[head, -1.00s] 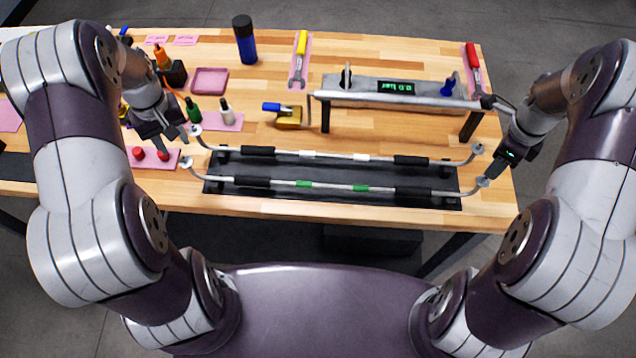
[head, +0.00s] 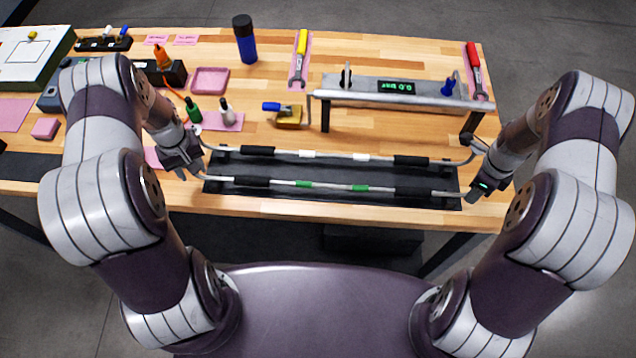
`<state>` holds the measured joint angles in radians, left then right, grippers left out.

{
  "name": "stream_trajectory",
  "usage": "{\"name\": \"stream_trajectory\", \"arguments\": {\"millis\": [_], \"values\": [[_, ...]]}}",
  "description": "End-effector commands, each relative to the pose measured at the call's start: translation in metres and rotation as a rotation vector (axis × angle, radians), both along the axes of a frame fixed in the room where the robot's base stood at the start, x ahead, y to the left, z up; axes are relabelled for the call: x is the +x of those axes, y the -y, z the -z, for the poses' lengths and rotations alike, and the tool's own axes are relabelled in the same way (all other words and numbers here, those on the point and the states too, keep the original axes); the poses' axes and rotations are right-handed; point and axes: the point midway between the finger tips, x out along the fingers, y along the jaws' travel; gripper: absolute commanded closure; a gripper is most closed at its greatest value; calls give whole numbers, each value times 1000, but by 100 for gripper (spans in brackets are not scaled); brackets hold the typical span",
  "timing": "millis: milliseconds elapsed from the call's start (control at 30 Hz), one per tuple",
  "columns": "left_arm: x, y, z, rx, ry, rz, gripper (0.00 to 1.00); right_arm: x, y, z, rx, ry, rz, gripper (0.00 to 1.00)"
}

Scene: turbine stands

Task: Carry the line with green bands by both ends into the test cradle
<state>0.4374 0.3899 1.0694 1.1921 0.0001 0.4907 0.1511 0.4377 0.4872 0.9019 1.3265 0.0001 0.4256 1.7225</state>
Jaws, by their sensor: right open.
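The line with green bands (head: 333,187) lies along the front of the dark tray (head: 290,200), with black sleeves and two green bands. My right gripper (head: 475,194) is open at the line's right end and covers its end fitting. My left gripper (head: 188,172) is at the line's left end and covers that fitting; its jaw opening is unclear. I cannot tell whether either gripper touches the line. The test cradle (head: 400,100) is a raised grey bar on dark legs behind the tray, with a green-lit display (head: 396,87).
A similar line with white bands (head: 333,156) lies just behind. A yellow-and-blue tool (head: 288,112) stands left of the cradle. A blue bottle (head: 245,40), small bottles (head: 226,111) and two wrenches (head: 298,68) (head: 476,72) are farther back. The wood between tray and cradle is mostly clear.

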Motion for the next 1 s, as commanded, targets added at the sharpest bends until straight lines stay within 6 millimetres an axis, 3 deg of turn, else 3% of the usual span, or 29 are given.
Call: {"name": "stream_trajectory", "arguments": {"millis": [267, 367, 400, 733, 1000], "values": [[0, 0, 1, 1, 1, 0, 61, 0, 0, 1, 0, 0, 0, 61], [0, 0, 1, 1, 1, 0, 93, 0, 0, 1, 0, 0, 0, 94], [0, 0, 1, 1, 1, 0, 100, 0, 0, 1, 0, 0, 0, 100], [1, -1, -5, 1, 2, -1, 100, 0, 0, -4, -1, 1, 0, 100], [1, -1, -44, 2, 2, -1, 100, 0, 0, -44, -1, 1, 0, 100]]}}
